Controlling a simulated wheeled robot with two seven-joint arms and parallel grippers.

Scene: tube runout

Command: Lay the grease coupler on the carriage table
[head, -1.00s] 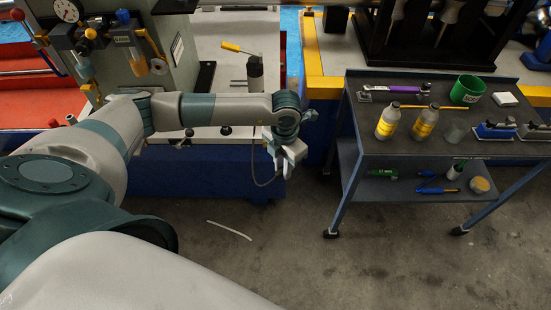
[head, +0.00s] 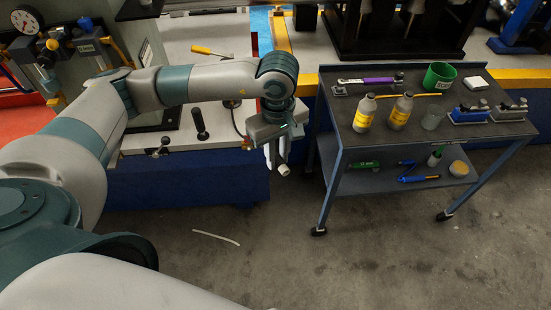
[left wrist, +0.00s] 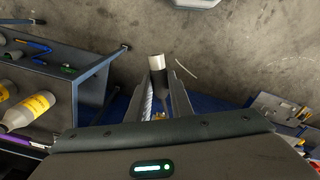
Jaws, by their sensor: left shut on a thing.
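My left gripper (head: 276,156) points down in front of the blue machine base, left of the cart, above the floor. It is shut on the grease coupler (head: 284,169), whose pale tip shows below the fingers. In the left wrist view the coupler (left wrist: 157,68) is a dark cylinder with a silver end, between the fingers. A thin dark hose (head: 235,118) curves near the gripper; where it joins is hidden. The pale surface that looks like the carriage table (head: 217,128) lies behind and left of the gripper, partly hidden by my arm. My right gripper is not in view.
A dark cart (head: 390,145) stands to the right, with two yellow-labelled bottles, a green cup (head: 439,75) and tools. A white strip (head: 215,237) lies on the floor.

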